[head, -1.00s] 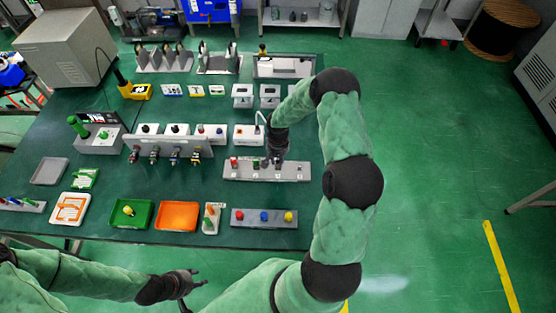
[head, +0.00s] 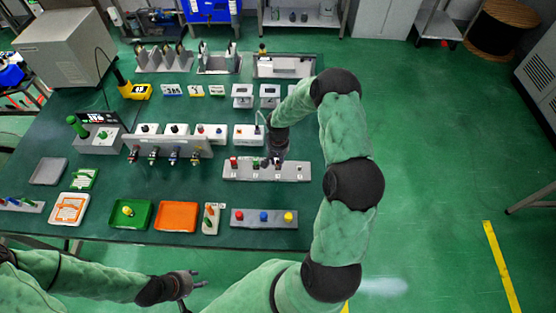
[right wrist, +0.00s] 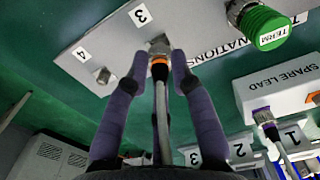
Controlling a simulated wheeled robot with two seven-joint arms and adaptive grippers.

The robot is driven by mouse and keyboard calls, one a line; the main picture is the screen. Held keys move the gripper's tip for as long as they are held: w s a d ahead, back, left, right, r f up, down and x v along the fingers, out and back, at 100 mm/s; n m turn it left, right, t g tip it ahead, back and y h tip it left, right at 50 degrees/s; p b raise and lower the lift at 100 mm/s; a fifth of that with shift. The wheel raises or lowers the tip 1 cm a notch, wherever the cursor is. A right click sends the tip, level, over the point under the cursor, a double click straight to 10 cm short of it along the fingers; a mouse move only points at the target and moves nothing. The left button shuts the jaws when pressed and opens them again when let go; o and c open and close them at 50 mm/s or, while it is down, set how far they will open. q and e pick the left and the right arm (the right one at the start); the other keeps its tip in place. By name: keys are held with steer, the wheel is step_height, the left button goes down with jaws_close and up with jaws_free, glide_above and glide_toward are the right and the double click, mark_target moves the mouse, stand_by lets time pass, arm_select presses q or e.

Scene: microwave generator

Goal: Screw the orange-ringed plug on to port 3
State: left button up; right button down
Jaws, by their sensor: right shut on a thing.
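The orange-ringed plug (right wrist: 159,62) is at the end of a grey cable in the right wrist view. My right gripper (right wrist: 160,66) is shut on it, one purple-grey finger on each side. The plug's front end meets the metal fitting of port 3 (right wrist: 158,42), beside the label 3. I cannot tell from this view how far it is threaded on. In the head view, my right gripper (head: 275,158) is over the grey port panel (head: 298,171), which it partly hides. My left gripper (head: 197,279) is open and empty, off the table's front edge.
Port 4 (right wrist: 103,75) is bare, to the left of port 3. A green TERM cap (right wrist: 264,26) is on the right of the panel. A SPARE LEAD box (right wrist: 285,88) stands nearby. Trays, including an orange one (head: 177,216), line the table's front.

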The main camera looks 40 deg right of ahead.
mark_target(278, 160)
stand_by(0.8)
steer(key=shift+f+b, duration=0.6)
steer(key=shift+b, duration=0.25)
steer(key=c, duration=1)
jaws_free()
steer(key=shift+r, duration=0.1)
step_height(278, 160, up, 12)
steer(key=shift+f, duration=0.1)
